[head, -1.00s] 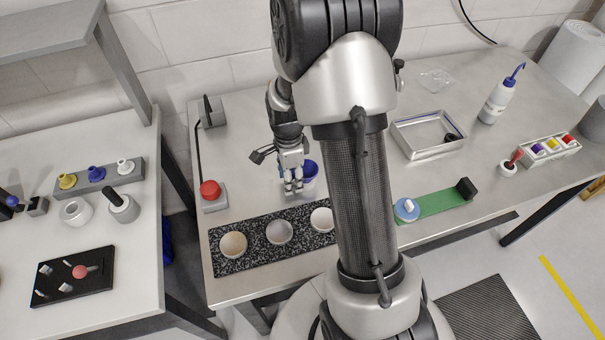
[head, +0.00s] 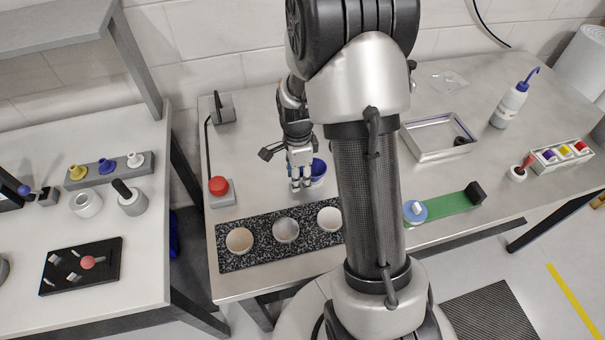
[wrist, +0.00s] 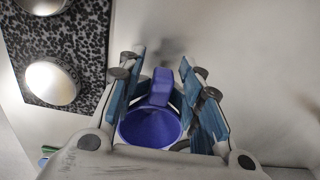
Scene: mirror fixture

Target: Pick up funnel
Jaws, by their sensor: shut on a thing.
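The funnel is blue-purple. In the wrist view the funnel (wrist: 150,127) sits between my fingers, with its round wide part low in the picture and a narrower part pointing up. In the head view a blue, round-mouthed shape that appears to be the funnel (head: 318,168) shows just right of the fingertips, partly hidden by the fingers. My gripper (head: 301,183) points down over the table behind the speckled tray. In the wrist view my gripper (wrist: 163,85) is shut on the funnel from both sides. I cannot tell whether the funnel touches the table.
A speckled black tray (head: 262,239) with several round cups lies in front of the gripper. A red button (head: 218,186) stands to the left. A metal tray (head: 412,147), a green strip (head: 447,206) and a wash bottle (head: 510,103) are to the right, beyond my arm.

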